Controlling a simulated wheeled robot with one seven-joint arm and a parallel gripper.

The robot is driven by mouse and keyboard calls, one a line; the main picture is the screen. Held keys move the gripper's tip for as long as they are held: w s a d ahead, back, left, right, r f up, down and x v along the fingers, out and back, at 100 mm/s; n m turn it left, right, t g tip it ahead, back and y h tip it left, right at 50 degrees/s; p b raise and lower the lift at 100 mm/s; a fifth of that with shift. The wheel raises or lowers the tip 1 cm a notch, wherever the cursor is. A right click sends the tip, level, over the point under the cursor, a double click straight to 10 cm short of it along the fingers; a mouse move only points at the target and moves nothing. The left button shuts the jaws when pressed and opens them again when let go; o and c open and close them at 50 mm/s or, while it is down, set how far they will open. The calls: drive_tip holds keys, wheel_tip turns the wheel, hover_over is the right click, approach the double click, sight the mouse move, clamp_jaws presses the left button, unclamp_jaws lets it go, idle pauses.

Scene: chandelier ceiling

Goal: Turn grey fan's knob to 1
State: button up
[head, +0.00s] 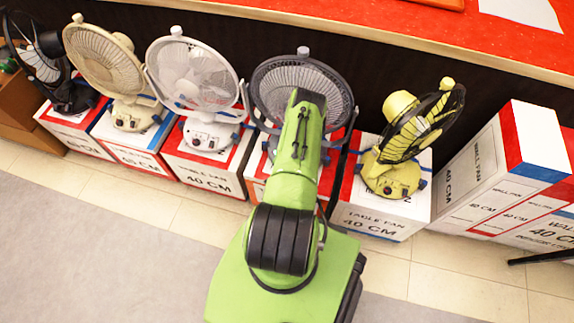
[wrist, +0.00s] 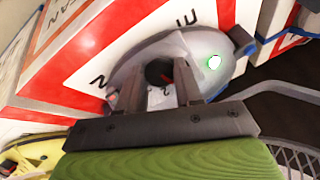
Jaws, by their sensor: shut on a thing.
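The grey fan (head: 335,90) stands on its box in the head view, its base mostly hidden behind my arm. In the wrist view its silver-grey base (wrist: 205,45) fills the middle, with a lit green spot at right. The fan's dark knob (wrist: 158,72) shows between my two fingers, partly covered by them. My gripper (wrist: 159,88) is shut on the knob from both sides. A small mark like a 2 shows just below the knob; I cannot tell which setting the knob points to. In the head view my gripper is hidden behind my arm.
A white fan (head: 195,80) stands close on the left and a yellow fan (head: 410,140) close on the right, each on a box. A beige fan (head: 100,60) and a black fan are further left. Stacked boxes (head: 490,180) stand at right. The floor in front is clear.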

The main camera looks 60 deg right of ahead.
idle(0.3)
drive_tip(key=o, duration=1)
drive_tip(key=shift+o, duration=0.2)
drive_tip(key=p+v, duration=0.6)
drive_tip(key=v, duration=0.9)
drive_tip(key=shift+r, duration=0.4)
drive_tip(key=shift+a, duration=0.1)
